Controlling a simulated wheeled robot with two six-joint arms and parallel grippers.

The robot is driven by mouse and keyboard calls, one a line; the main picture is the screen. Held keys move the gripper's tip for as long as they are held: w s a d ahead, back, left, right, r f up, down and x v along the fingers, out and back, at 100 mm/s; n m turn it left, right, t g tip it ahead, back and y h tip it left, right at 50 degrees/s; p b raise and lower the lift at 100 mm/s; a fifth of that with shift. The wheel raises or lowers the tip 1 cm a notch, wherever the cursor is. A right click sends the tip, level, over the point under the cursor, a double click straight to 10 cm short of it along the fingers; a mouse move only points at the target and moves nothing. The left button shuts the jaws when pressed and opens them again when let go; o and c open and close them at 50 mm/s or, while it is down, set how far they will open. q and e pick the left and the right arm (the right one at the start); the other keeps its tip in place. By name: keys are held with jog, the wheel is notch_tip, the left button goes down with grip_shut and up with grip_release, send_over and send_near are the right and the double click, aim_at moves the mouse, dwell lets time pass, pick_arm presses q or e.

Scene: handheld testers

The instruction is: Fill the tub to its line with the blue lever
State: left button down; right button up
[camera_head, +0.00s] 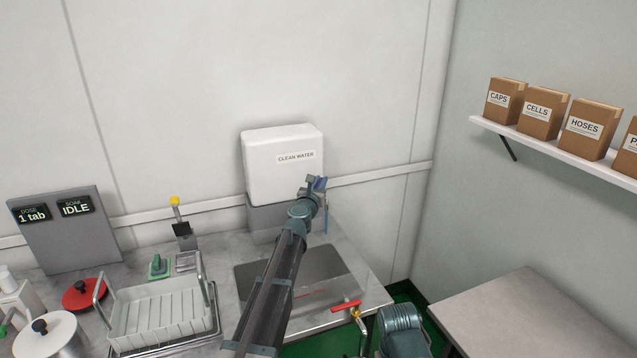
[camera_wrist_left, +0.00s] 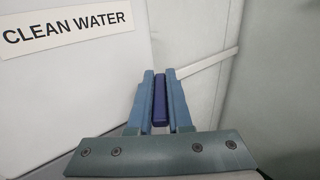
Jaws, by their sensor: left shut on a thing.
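My left gripper (camera_head: 314,185) is shut on the blue lever (camera_head: 321,184), in front of the lower right part of the white clean water tank (camera_head: 262,160). In the left wrist view the dark blue lever handle (camera_wrist_left: 159,100) stands upright between the two fingers. A thin blue vertical strip (camera_head: 326,219) shows below the lever; I cannot tell if it is water or a pipe. Below is the grey basin area, the tub (camera_head: 330,266), with a short red mark (camera_head: 311,292) partly behind my arm. The water level cannot be made out. My right gripper is not in view.
A red-handled valve (camera_head: 346,305) sits at the counter's front edge. Left stand a white rack (camera_head: 160,315), a red lid (camera_head: 82,294), a yellow-topped lever (camera_head: 175,202) and a panel (camera_head: 65,230) reading "1 tab" and "IDLE". A bare table (camera_head: 540,310) is at right.

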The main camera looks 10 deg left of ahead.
pick_arm(q)
jog(key=n+y, duration=0.2)
jog(key=y, duration=0.1)
jog(key=d+n+y, duration=0.1)
jog(key=y, duration=0.2)
jog(key=shift+w+n+g, duration=0.1)
jog(key=shift+n+g, duration=0.3)
jog(key=shift+n+g+y, duration=0.5)
jog(key=shift+n+y, duration=0.3)
jog(key=shift+y, duration=0.6)
jog(key=c, duration=0.8)
grip_release()
jog(key=shift+c, duration=0.2)
jog(key=v, duration=1.3)
jog(key=shift+s+d, duration=0.3)
jog(key=shift+r, duration=0.15)
